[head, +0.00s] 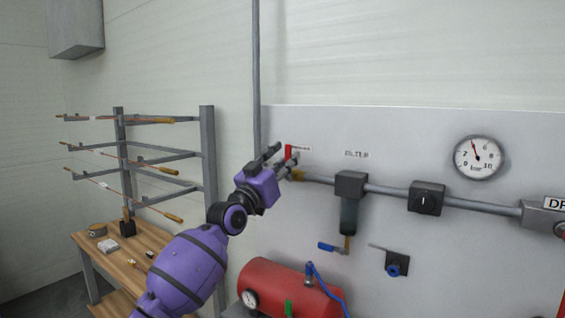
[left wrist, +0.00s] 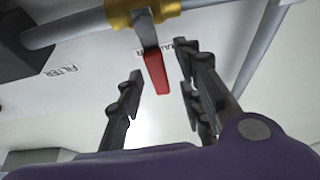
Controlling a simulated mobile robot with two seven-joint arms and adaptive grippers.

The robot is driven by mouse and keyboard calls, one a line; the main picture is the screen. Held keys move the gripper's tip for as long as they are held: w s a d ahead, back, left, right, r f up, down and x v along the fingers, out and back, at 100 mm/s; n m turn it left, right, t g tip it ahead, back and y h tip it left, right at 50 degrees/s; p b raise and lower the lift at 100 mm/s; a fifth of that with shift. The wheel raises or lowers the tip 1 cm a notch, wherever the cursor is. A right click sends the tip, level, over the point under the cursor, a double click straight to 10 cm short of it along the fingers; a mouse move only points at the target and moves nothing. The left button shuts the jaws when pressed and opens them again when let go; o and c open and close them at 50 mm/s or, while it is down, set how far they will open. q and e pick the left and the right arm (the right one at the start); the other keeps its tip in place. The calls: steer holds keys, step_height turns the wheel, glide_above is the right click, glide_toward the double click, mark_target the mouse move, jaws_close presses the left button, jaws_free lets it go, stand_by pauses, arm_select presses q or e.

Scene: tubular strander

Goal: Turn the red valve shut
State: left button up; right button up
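The red valve lever (head: 288,152) stands up from its brass body (head: 297,175), at the left end of the grey pipe on the wall panel. My left gripper (head: 279,158) is at the lever with its fingers apart. In the left wrist view, the red lever (left wrist: 156,73) lies between the two spread fingers, with a visible gap on each side. The brass body (left wrist: 143,11) is at the top of that view. A label beside the lever is partly hidden by the gripper. My right gripper is not in view.
A filter (head: 349,200) hangs from the pipe (head: 390,190) to the right, with a blue-handled valve (head: 327,247) below. A red tank (head: 285,284) stands beneath. A vertical conduit (head: 256,80) runs behind the gripper. A rack (head: 208,150) and wooden bench (head: 140,256) are at left.

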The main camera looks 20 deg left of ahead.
arm_select(q)
steer(key=v, duration=1.2)
steer(key=shift+y, duration=0.3)
